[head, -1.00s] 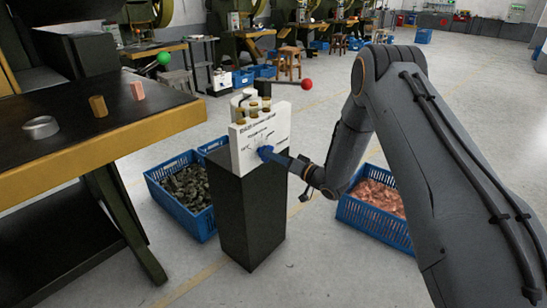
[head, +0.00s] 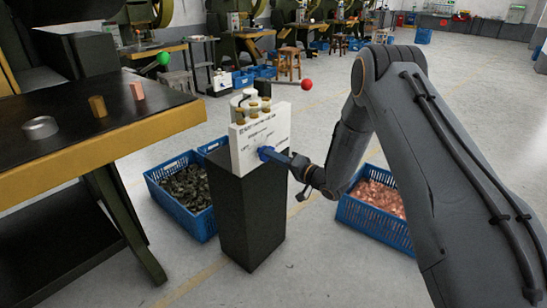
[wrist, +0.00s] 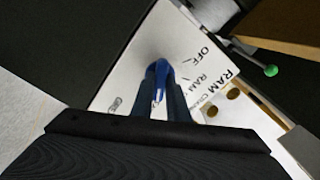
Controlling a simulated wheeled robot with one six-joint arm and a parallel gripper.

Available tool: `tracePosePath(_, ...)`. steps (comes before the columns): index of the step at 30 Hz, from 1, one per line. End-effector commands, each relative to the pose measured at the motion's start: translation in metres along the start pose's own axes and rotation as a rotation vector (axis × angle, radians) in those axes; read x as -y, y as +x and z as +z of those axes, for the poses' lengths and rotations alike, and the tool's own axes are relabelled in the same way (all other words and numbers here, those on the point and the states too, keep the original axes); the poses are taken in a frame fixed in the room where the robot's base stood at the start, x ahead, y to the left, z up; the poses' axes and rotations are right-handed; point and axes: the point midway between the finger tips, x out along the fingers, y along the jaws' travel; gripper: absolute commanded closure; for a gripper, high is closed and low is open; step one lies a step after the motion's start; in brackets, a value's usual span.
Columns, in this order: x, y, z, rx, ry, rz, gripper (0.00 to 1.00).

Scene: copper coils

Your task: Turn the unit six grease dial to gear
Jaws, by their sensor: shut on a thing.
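The grease unit's white panel (head: 245,150) faces me on top of a dark pedestal (head: 245,215). Its blue dial (head: 264,153) sits low on the panel's front. My gripper (head: 272,156) reaches in from the right and is shut on the dial. In the wrist view the blue dial (wrist: 161,72) is between the fingertips (wrist: 160,82), against the white panel (wrist: 135,72). The labels OFF and RAM are readable right of the dial there. Another label at lower left is partly hidden and too small to read. I cannot tell which mark the dial points to.
A blue crate (head: 205,225) of dark parts stands left of the pedestal, and a blue crate (head: 365,226) of copper pieces right. A yellow-edged table (head: 120,140) with small metal pieces is at left. Brass fittings (head: 253,107) top the unit.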

Motion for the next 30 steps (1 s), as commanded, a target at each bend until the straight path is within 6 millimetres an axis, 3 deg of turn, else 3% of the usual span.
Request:
tracePosePath(3, 0.000, 0.001, 0.007, 0.012, 0.003, 0.000, 1.00)
tracePosePath(4, 0.000, 0.001, 0.006, 0.011, 0.003, 0.000, 0.81)
tracePosePath(7, -0.001, 0.000, 0.004, 0.008, 0.002, 0.001, 0.67)
tracePosePath(17, -0.002, -0.005, -0.001, 0.000, 0.000, 0.002, 0.67)
tracePosePath(30, -0.002, -0.068, 0.000, -0.001, 0.001, 0.004, 0.67)
